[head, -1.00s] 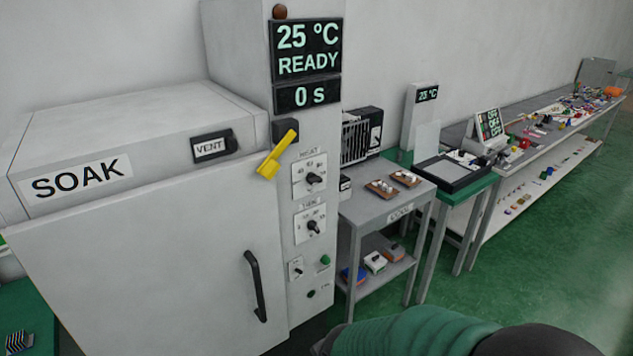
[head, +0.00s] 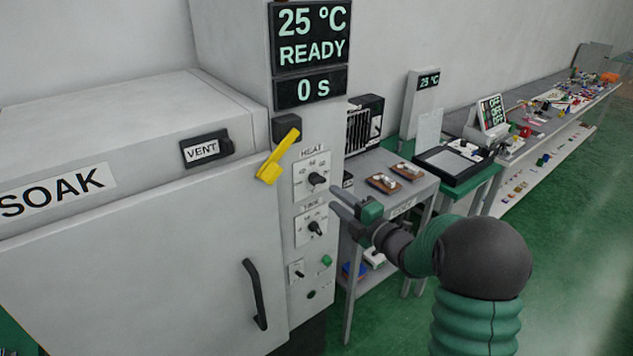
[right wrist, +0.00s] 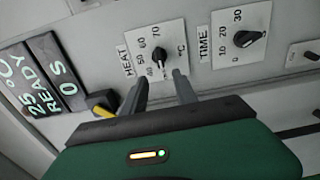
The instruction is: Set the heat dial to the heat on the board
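The heat dial (head: 318,179) is a black knob on a white plate marked HEAT, on the grey oven's front column. It also shows in the right wrist view (right wrist: 160,57), with numbers around it; its exact setting is too small to tell. My right gripper (head: 337,202) is open and empty, to the right of and slightly below the dial in the head view. In the right wrist view its two fingers (right wrist: 160,77) point at the heat plate, with the dial between and beyond their tips. A pale board (head: 429,132) stands on the green table; no writing is legible. My left gripper is not in view.
The time dial (head: 316,228) sits just below the heat dial. A yellow lever (head: 277,157) sticks out above it. The display (head: 311,37) reads 25 °C, READY. A grey cart (head: 400,207) stands right of the column, close to my right arm.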

